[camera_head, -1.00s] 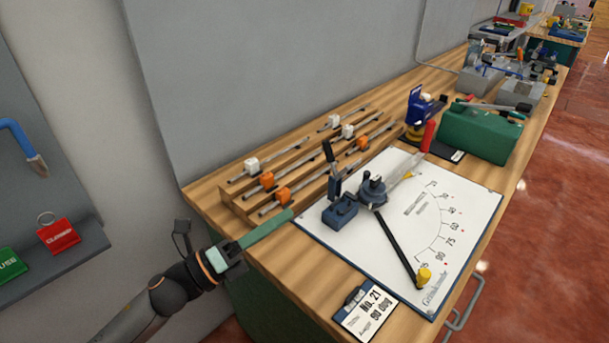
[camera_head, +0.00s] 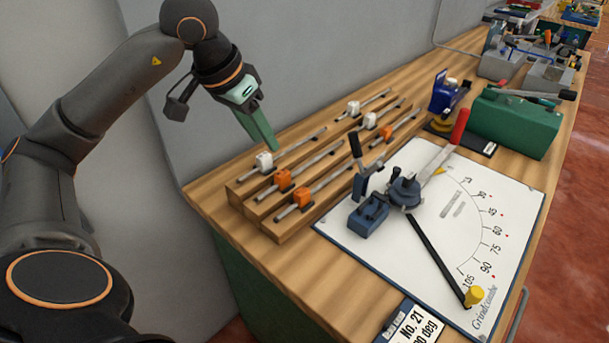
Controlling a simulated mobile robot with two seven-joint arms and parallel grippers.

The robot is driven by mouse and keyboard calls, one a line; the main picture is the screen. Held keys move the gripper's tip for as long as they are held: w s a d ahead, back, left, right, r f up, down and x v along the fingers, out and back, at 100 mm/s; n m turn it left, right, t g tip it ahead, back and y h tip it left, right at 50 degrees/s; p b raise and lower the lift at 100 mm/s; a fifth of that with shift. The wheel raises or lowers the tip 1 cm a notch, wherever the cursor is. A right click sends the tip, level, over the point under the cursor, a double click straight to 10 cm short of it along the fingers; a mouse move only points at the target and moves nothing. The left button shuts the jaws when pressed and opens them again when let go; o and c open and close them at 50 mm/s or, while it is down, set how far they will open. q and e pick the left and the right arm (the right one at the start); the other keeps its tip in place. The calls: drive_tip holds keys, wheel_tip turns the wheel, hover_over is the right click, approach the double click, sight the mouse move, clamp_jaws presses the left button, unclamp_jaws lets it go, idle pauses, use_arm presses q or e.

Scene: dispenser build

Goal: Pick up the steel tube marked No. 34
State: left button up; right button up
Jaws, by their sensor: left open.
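Thin steel tubes lie in rows on a stepped wooden rack (camera_head: 262,221) at the back left of the bench. They carry small block tags: a white tag (camera_head: 264,161) and a white tag (camera_head: 353,107) on the back row, an orange tag (camera_head: 283,180) and a white tag (camera_head: 370,120) on the middle row, and orange tags (camera_head: 302,197) on the front row. No number on them is legible, so I cannot tell which is No. 34. My left gripper (camera_head: 270,147) points down above the rack's back left end, close to the back row's left white tag, open and empty.
A white angle-scale board (camera_head: 440,256) with a blue bending tool (camera_head: 405,190) stands right of the rack. A card reading No. 21 (camera_head: 408,325) lies at the front. A green box (camera_head: 515,122) and blue device (camera_head: 444,92) stand farther back. A grey wall rises behind.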

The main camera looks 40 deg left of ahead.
use_arm(q)
hover_over(284, 171)
drive_tip(key=s, duration=0.3)
wheel_tip(284, 171, down, 6)
drive_tip(key=shift+a+r+b, duration=0.1)
drive_tip(key=shift+a+b, duration=0.05)
drive_tip(key=shift+b, duration=0.3)
drive_tip(key=x, duration=0.6)
drive_tip(key=shift+w+r, duration=0.1)
clamp_jaws()
